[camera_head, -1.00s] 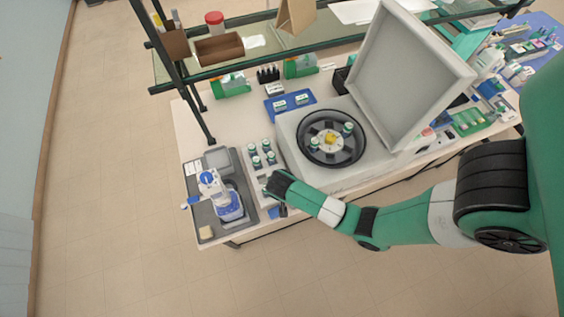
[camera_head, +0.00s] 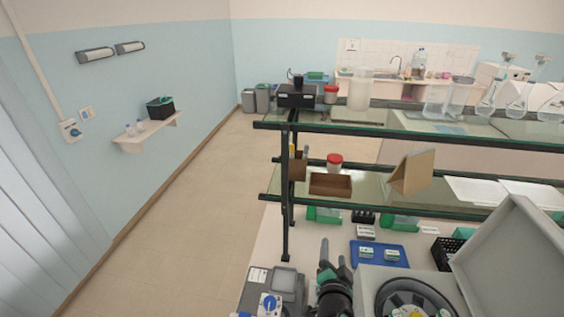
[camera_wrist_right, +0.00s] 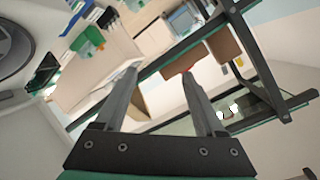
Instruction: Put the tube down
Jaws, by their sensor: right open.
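My right gripper (camera_head: 334,256) points upward at the bottom of the head view, just left of the centrifuge. Its two fingers are apart; in the right wrist view the gripper (camera_wrist_right: 160,74) is open with nothing between its fingers. No tube is seen in it. The centrifuge rotor (camera_head: 388,292) is partly in the head view, cut by the bottom edge. The tube rack beside the centrifuge is not visible now. My left gripper is not in view.
The grey centrifuge lid (camera_head: 512,262) stands open at the right. A glass shelf (camera_head: 450,187) with a brown box (camera_head: 330,185) spans above the bench. A blue tray (camera_head: 380,262) with small labelled items lies behind the centrifuge.

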